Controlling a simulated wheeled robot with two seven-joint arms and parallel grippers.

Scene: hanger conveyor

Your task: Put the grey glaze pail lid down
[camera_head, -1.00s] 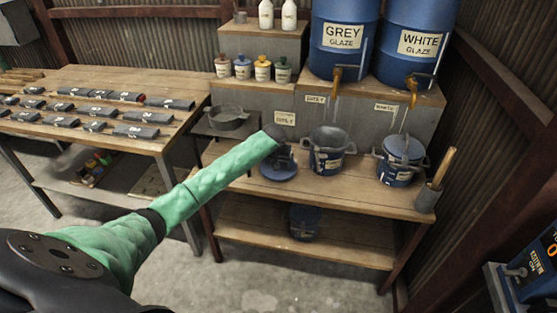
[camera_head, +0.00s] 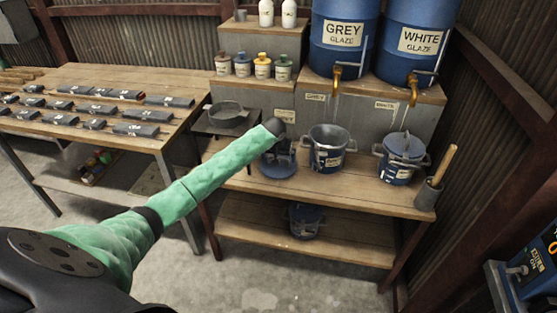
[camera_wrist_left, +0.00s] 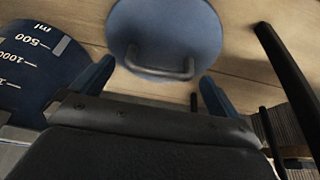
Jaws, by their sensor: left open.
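The grey glaze pail lid (camera_head: 277,168), round and blue, lies on the wooden table left of the open grey glaze pail (camera_head: 328,150). In the left wrist view the lid (camera_wrist_left: 165,25) lies flat with its bar handle towards me. My left gripper (camera_head: 277,137) is over the lid, its fingers mostly hidden behind my sleeve in the head view. In the left wrist view my left gripper (camera_wrist_left: 155,85) is open, its fingers spread either side of the handle and apart from it. The pail's scale-marked side (camera_wrist_left: 35,60) shows at the left there. My right gripper is out of view.
A lidded white glaze pail (camera_head: 400,160) and a pot holding a wooden-handled tool (camera_head: 428,190) stand to the right. A dark pan (camera_head: 228,116) is on a stand at the left. Blue glaze barrels (camera_head: 343,40) stand behind. The table's front strip is clear.

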